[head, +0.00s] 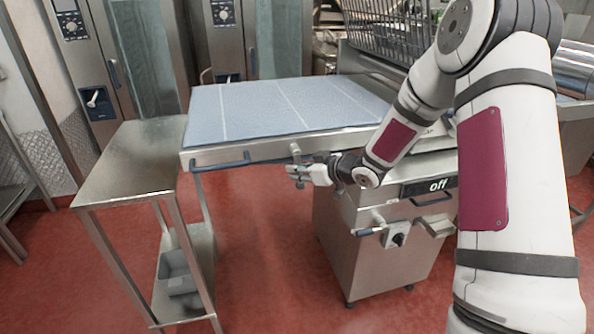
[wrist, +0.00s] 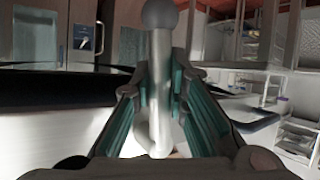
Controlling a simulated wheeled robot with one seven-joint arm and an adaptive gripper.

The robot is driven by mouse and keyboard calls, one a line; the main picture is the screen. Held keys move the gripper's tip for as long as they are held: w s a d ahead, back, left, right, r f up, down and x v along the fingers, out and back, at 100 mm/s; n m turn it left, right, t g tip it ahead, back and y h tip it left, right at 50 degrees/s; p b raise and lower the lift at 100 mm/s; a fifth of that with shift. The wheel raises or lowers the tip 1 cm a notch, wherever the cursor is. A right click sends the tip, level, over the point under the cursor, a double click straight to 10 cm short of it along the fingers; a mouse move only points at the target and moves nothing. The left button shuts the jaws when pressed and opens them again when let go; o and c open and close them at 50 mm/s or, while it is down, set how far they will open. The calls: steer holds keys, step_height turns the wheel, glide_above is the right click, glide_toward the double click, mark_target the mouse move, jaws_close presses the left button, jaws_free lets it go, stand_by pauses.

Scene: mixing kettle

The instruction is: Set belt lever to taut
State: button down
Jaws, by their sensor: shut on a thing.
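The belt lever (head: 296,151) is a short metal lever with a round knob, on the front edge of the blue-grey belt table (head: 245,152). In the wrist view its pale shaft (wrist: 159,50) stands roughly upright, with a grey ball on top. My gripper (head: 297,173) reaches in from the right, just below the table's front edge. In the wrist view my gripper (wrist: 160,92) has its green-lined fingers on both sides of the shaft, shut on it. The lever's mount is mostly hidden by the fingers in the head view.
A blue bar handle (head: 220,164) runs along the table's front left. A steel side table (head: 130,165) stands left. Red floor is open in front.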

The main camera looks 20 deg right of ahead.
steer(key=d+n+h, duration=0.1)
steer(key=n+h, duration=0.1)
steer(key=shift+d+r+g+h, duration=0.3)
steer(key=shift+d, duration=0.05)
steer(key=shift+d+r+n+h+b, duration=0.25)
steer(key=shift+d+n+h+b, duration=0.2)
steer(key=shift+h+b, duration=0.3)
steer(key=shift+d+r+n+h+b, duration=0.25)
steer(key=shift+d+n+h+b, duration=0.15)
steer(key=shift+h+b, duration=0.35)
steer(key=c, duration=1.5)
jaws_free()
steer(key=shift+c, duration=0.2)
steer(key=shift+r, duration=0.1)
steer(key=v, duration=0.7)
steer(key=shift+s+r, duration=0.2)
steer(key=shift+s, duration=0.15)
